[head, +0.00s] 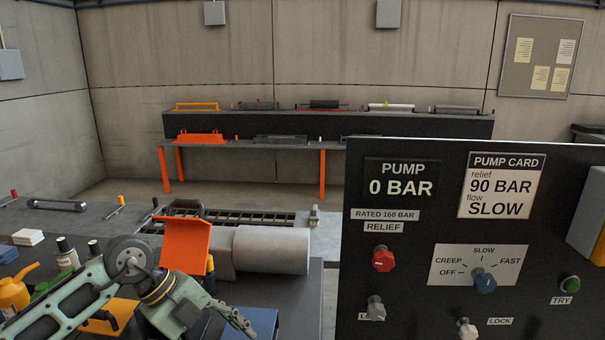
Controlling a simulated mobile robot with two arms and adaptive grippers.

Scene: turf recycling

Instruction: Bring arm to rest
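My pale green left arm (60,305) comes in from the lower left and bends over the workbench, in front of an orange plate (186,245). A narrow pale part at its end, likely my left gripper (235,320), lies low near the bottom edge, left of the pump panel. I cannot tell whether its fingers are open or shut, and I see nothing clearly held. My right arm and gripper are not in view.
A grey cylinder (272,250) lies behind my arm. A yellow oil can (13,294) stands left.

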